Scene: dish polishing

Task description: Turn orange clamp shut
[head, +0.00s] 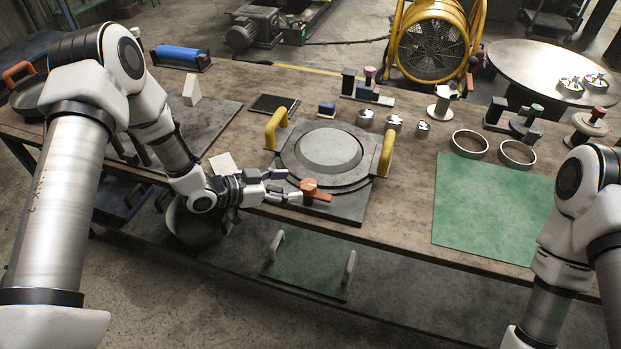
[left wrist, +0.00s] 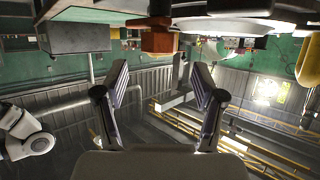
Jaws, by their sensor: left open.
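The fixture holds a round grey dish (head: 329,149). My left gripper (head: 286,186) is open and empty just left of the clamp, its fingers pointing toward it. In the left wrist view the clamp (left wrist: 158,40) shows as an orange block above and beyond the spread fingertips (left wrist: 160,80), with no contact visible. My right arm enters at the right edge of the head view; its gripper is out of frame.
Two yellow handles (head: 386,154) flank the dish. Small metal cylinders (head: 394,122) stand behind it on the table. A green mat (head: 492,212) and two metal rings (head: 517,154) lie to the right. A pale block (head: 222,163) lies left of the fixture, near my left forearm.

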